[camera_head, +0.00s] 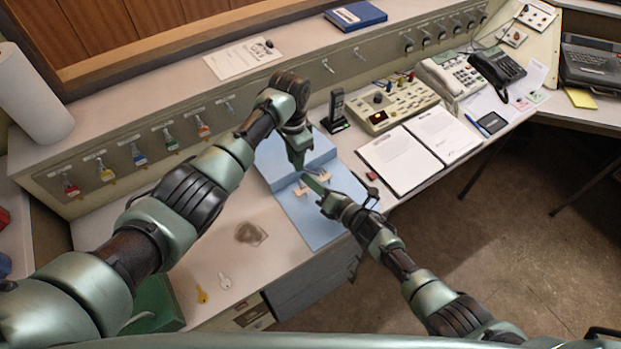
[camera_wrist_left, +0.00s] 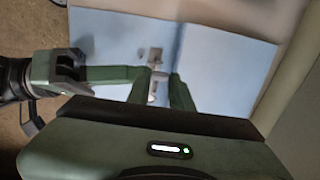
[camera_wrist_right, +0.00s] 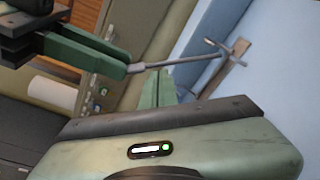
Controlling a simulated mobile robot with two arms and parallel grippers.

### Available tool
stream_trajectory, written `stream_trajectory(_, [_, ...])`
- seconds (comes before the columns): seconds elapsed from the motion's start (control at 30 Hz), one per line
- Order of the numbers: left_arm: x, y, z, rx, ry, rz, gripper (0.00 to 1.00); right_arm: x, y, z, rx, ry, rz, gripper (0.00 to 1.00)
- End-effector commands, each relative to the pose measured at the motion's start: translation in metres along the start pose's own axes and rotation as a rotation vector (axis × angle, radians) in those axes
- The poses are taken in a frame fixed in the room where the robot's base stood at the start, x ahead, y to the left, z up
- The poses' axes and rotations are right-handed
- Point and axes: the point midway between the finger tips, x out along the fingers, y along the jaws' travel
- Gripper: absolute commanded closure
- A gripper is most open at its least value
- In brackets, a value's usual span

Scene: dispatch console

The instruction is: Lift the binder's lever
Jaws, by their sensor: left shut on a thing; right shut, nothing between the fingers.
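The light blue binder (camera_head: 318,226) lies open on the desk, with a thicker raised part at the back. Its metal ring mechanism (camera_wrist_right: 235,55) sits on the blue inside face, with a thin grey lever (camera_wrist_right: 175,63) running out from it. My left gripper (camera_head: 298,167) is above the binder, shut on the lever's far end, as the right wrist view shows. In the left wrist view the left fingers (camera_wrist_left: 163,76) meet over the mechanism. My right gripper (camera_head: 306,177) is shut and empty, just beside the left gripper and the mechanism. The arms partly hide the binder.
A black handset (camera_head: 337,108) stands behind the binder. White papers (camera_head: 405,160) and a small red block (camera_head: 372,176) lie to its right. Key hooks line the back panel.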

Motion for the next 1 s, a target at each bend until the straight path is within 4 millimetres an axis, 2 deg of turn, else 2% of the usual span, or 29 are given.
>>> stream_trajectory(0.4, [-0.002, 0.000, -0.002, 0.001, 0.005, -0.001, 1.00, 0.004, 0.000, 0.004, 0.002, 0.000, 0.000, 1.00])
stream_trajectory(0.57, [-0.002, 0.000, -0.002, 0.001, 0.005, -0.001, 1.00, 0.008, 0.000, 0.015, 0.000, -0.001, 0.000, 1.00])
stream_trajectory(0.77, [-0.002, 0.001, -0.002, 0.001, 0.004, 0.001, 1.00, 0.008, 0.000, 0.016, 0.002, -0.002, 0.000, 1.00])
stream_trajectory(0.8, [-0.001, 0.001, -0.001, 0.001, 0.003, 0.001, 0.76, 0.008, 0.000, 0.016, 0.002, -0.002, 0.000, 1.00])
stream_trajectory(0.83, [-0.001, 0.001, -0.001, 0.001, 0.003, 0.002, 0.69, 0.008, 0.000, 0.016, 0.002, -0.002, 0.000, 1.00])
stream_trajectory(1.0, [-0.001, 0.001, -0.001, 0.001, 0.002, 0.001, 0.69, 0.009, 0.001, 0.016, 0.002, -0.002, 0.002, 1.00])
